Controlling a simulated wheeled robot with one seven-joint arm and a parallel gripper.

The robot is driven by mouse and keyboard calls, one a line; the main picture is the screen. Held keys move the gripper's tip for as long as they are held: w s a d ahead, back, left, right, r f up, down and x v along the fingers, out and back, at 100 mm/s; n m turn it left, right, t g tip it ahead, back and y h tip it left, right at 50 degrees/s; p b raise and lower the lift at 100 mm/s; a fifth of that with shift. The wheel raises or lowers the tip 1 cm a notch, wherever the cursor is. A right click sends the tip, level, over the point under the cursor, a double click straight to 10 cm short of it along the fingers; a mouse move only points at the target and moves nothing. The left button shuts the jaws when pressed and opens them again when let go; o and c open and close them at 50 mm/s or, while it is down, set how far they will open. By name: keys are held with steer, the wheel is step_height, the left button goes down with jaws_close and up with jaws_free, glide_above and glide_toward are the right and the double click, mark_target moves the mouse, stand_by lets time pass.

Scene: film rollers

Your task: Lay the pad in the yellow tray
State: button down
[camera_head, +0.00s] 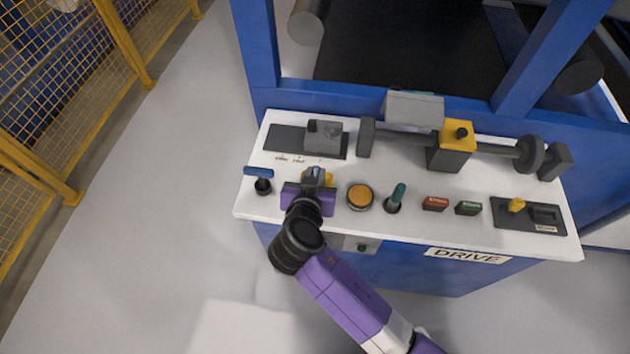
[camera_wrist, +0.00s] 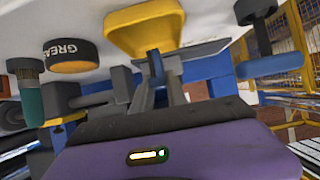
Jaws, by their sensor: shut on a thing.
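My gripper (camera_head: 314,176) is above the left part of the white console top. In the wrist view its fingers (camera_wrist: 158,85) are closed on a narrow blue piece, seemingly the pad (camera_wrist: 156,64), seen nearly edge-on. The yellow tray (camera_wrist: 145,28) is just past the fingertips in the wrist view. In the head view the yellow tray (camera_head: 329,180) is mostly hidden behind my gripper, with only a small part showing. The gap between pad and tray cannot be judged.
An orange-lidded grease tin (camera_head: 360,197) and a teal-handled tool (camera_head: 396,196) stand right of my gripper. A blue-handled tool (camera_head: 259,174) stands left. A grey block (camera_head: 323,136) and the roller shaft (camera_head: 400,139) lie behind. The white console top (camera_head: 425,185) has little free room.

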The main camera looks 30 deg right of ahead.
steer(key=shift+f, duration=1.6)
steer(key=shift+f, duration=0.1)
steer(key=c, duration=1.3)
jaws_free()
steer(key=shift+s+a, duration=0.1)
steer(key=b+v, duration=0.1)
steer(key=v, duration=1.1)
